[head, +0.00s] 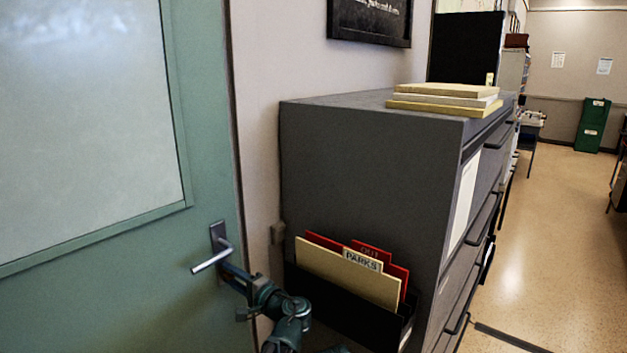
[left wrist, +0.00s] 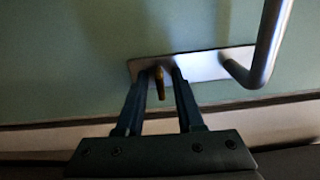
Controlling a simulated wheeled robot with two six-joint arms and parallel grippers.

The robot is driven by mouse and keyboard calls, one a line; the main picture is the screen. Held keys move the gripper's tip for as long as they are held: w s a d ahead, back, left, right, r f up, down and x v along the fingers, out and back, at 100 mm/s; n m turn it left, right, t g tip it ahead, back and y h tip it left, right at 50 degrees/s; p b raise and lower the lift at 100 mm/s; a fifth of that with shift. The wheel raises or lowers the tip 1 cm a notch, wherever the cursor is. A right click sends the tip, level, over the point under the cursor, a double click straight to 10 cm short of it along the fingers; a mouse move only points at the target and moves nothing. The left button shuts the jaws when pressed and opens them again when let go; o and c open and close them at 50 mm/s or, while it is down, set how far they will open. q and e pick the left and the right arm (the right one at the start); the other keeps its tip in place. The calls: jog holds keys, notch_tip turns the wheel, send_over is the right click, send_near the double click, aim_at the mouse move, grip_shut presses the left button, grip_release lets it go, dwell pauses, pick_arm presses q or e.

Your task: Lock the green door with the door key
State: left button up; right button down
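The green door (head: 110,285) fills the left of the head view, with a large pale panel; it looks shut against its frame. Its metal lever handle (head: 208,262) sticks out to the left from a metal plate (head: 217,235). The handle (left wrist: 268,45) and plate (left wrist: 205,65) also show in the left wrist view. The brass door key (left wrist: 159,82) stands at the plate, seemingly in the lock. My left gripper (left wrist: 159,78) is open, its fingers on either side of the key with gaps. In the head view my left gripper (head: 232,271) is just below the handle and hides the key.
A grey filing cabinet (head: 365,150) stands right of the door, with stacked folders (head: 445,98) on top. A black file holder (head: 345,315) with a PARKS folder (head: 340,270) is on its side, close to my left arm. Open floor (head: 560,220) lies at the right.

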pick_arm(q)
jog(key=shift+s+d, duration=0.1)
jog(key=shift+v, duration=2.3)
jog(key=v, duration=0.4)
jog(key=shift+s, duration=0.5)
pick_arm(e)
jog(key=shift+w+a, duration=0.3)
jog(key=shift+w, duration=0.25)
pick_arm(q)
jog(key=shift+s, duration=0.1)
jog(key=x, duration=0.8)
jog(key=shift+w+d, duration=0.1)
jog(key=shift+w, duration=0.3)
jog(key=shift+w+a, duration=0.45)
pick_arm(e)
jog(key=shift+s+d, duration=0.25)
jog(key=shift+s, duration=0.25)
